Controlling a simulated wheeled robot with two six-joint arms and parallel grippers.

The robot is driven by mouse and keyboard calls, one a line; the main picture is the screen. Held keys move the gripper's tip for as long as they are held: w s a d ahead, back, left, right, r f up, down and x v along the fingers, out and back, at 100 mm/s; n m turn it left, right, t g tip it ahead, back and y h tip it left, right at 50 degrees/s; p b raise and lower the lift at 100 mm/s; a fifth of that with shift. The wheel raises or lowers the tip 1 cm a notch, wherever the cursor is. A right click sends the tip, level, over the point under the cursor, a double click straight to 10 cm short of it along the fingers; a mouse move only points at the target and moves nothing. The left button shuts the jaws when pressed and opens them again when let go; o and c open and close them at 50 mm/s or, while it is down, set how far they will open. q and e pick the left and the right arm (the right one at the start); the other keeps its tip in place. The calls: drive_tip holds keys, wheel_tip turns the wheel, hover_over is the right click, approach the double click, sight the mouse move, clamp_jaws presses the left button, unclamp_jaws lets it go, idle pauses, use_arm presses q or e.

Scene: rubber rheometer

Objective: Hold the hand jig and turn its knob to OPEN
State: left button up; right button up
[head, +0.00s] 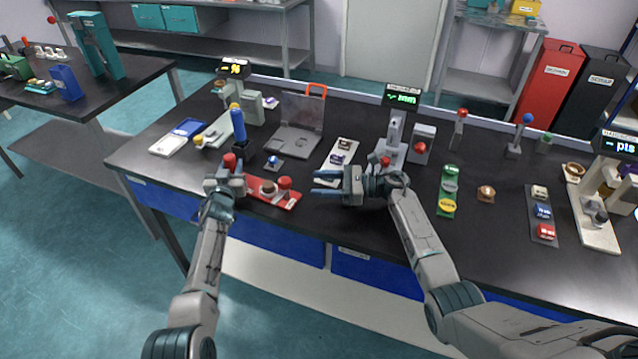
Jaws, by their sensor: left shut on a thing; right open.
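The hand jig is most likely the red plate (290,202) near the front edge of the table. It carries a round brown piece and a red-topped knob (284,182) at its right part. My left gripper (238,174) is shut at the jig's left end, and its fingers hide what they grip there. A red ball (229,160) shows just above that gripper. My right gripper (328,184) is open and empty, to the right of the knob and apart from it, its fingers pointing left. Any OPEN marking is too small to read.
A blue-handled tool (238,122) stands behind my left gripper. A white tray with samples (338,165) lies behind my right gripper. A green and yellow strip (449,185) lies to its right. A gauge with a green display (402,98) stands further back.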

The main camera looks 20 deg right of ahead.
use_arm(q)
drive_tip(key=o, duration=1.2)
drive_tip(key=shift+s, duration=0.1)
